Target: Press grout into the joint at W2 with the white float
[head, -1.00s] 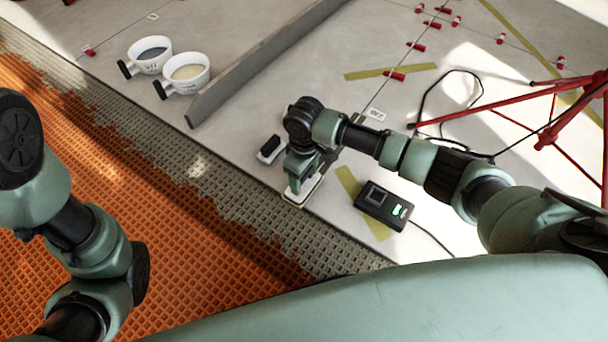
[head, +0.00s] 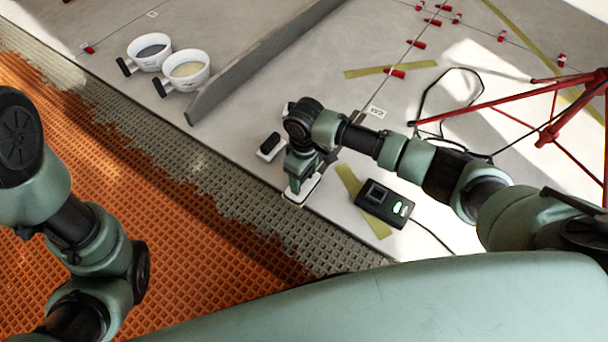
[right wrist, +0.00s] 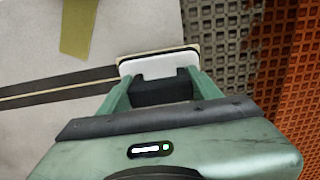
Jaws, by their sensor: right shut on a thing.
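The white float (head: 302,190) is in my right gripper (head: 308,165), near the edge where the grey floor meets the mesh. In the right wrist view the float (right wrist: 160,63) shows a white body and thin beige sole, with the fingers of the gripper (right wrist: 160,88) shut on its dark handle part. My left gripper is out of view.
A black-handled white block (head: 270,147) lies left of my right gripper. Two white tubs (head: 148,52) (head: 186,70) hold grey and cream material. A long grey bar (head: 250,70), a black device (head: 385,204) with a cable, and a red tripod (head: 545,138) stand around. Orange mesh (head: 150,210) borders the floor.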

